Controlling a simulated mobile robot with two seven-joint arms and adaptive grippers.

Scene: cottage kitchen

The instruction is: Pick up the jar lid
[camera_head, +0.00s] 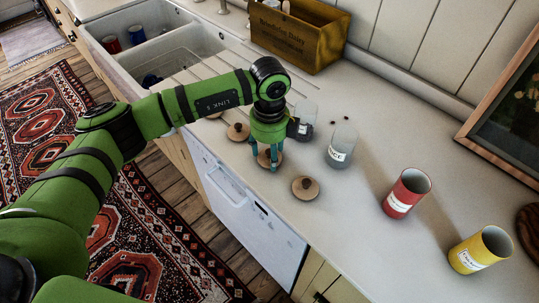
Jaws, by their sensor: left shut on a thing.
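My left gripper (268,160) points down at the counter, shut on a round wooden jar lid (264,161) near the counter's front edge. Its fingers partly hide that lid, and I cannot tell if the lid is clear of the surface. Another wooden lid with a dark knob (305,188) lies on the counter to the right. A third lid (238,132) lies to the left of the gripper. My right gripper is not in view.
A glass jar (342,146) stands right of the gripper, with another glass jar (306,114) close behind the gripper. A red jar (407,193) and yellow jar (481,250) stand farther right. A wooden box (299,34) is at the back, a sink (150,50) at left.

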